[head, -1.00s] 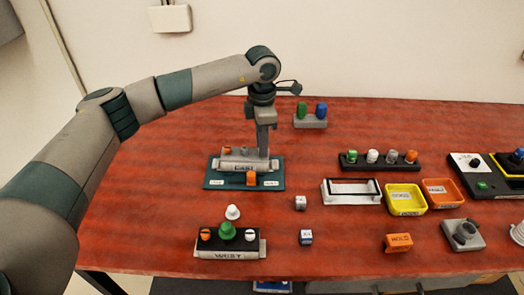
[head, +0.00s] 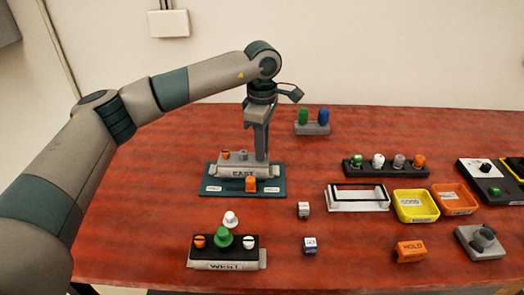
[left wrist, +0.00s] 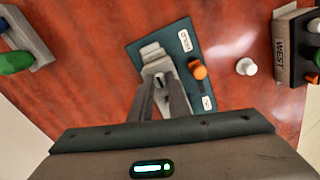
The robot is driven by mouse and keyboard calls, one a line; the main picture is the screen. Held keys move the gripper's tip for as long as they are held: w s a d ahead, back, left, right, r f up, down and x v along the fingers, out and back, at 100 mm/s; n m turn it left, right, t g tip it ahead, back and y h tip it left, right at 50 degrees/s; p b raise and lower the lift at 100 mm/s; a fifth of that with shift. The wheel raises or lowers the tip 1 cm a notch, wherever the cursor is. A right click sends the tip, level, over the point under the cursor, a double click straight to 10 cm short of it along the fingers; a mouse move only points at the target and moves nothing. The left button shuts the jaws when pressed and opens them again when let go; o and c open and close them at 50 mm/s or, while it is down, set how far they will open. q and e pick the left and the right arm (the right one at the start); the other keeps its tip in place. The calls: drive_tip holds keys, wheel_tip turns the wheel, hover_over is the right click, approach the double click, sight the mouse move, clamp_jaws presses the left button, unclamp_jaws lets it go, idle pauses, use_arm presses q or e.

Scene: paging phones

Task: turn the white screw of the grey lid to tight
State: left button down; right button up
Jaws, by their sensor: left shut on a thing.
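The grey lid (head: 236,159) tops the unit marked EAST (head: 243,172), on a teal board (head: 211,192). An orange screw (head: 225,154) and a grey screw (head: 244,154) show on its left and middle. My left gripper (head: 261,157) points straight down at the lid's right end, its fingers closed there on what I take to be the white screw. The fingers hide that screw, so its slot and tightness cannot be seen. In the left wrist view the fingertips (left wrist: 161,90) meet over the lid. My right gripper is not in view.
An orange knob (head: 251,184) stands on the board's front. A white knob (head: 231,219) and the black-topped WEST unit (head: 226,265) stand nearer. A green and blue pair (head: 313,122) stands behind. Small cubes, a white frame (head: 356,205) and a yellow tray (head: 415,207) lie right.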

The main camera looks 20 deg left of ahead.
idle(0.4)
use_arm(q)
drive_tip(key=c, duration=1.9)
unclamp_jaws()
drive_tip(key=shift+c, duration=0.2)
drive_tip(key=shift+r, duration=0.1)
